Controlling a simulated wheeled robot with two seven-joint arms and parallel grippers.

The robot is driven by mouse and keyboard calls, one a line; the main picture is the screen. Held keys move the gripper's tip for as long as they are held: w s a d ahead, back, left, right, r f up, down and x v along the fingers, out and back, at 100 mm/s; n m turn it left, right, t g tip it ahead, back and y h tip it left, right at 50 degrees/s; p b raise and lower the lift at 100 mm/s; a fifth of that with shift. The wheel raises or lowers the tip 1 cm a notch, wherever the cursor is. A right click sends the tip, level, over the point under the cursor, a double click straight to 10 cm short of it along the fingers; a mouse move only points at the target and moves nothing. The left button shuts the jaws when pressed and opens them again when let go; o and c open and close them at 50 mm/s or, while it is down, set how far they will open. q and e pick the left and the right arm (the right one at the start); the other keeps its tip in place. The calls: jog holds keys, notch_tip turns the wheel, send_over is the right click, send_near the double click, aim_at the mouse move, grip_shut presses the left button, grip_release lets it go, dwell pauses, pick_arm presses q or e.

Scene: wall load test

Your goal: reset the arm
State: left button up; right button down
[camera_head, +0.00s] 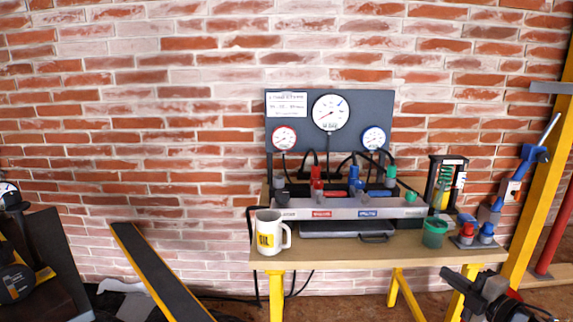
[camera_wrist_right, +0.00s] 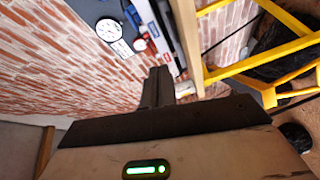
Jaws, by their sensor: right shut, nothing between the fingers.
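My right gripper (camera_head: 455,277) is at the lower right of the head view, in front of the right end of the workbench. It is shut with nothing in it. In the right wrist view its fingers (camera_wrist_right: 158,85) are together and point toward the brick wall and the bench. It appears clear of the objects on the bench. My left gripper is not in view.
The workbench (camera_head: 345,258) on yellow legs carries a gauge panel (camera_head: 355,106), a manifold with coloured knobs, a white mug (camera_head: 269,233) and a green cup (camera_head: 434,233). A yellow post (camera_head: 540,175) stands at right. A dark slanted beam (camera_head: 160,272) leans at left.

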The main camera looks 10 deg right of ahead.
jog(key=s+a+f+m+g, duration=0.1)
jog(key=s+a+f+m, duration=0.15)
jog(key=a, duration=0.25)
jog(key=s+a+f+m+h, duration=0.1)
jog(key=s+a+f+m, duration=0.15)
jog(key=a+f, duration=0.2)
jog(key=s+a+f+m+g, duration=0.1)
jog(key=s+a+f+m, duration=0.15)
jog(key=a, duration=0.35)
jog(key=s+a+m+g+p, duration=0.2)
jog(key=s+a+m+g, duration=0.2)
jog(key=s+a+m, duration=0.4)
jog(key=s+a, duration=0.5)
jog(key=a, duration=0.5)
jog(key=shift+s+r+m+y, duration=0.2)
jog(key=shift+s+m+y, duration=0.1)
jog(key=shift+s+m, duration=0.05)
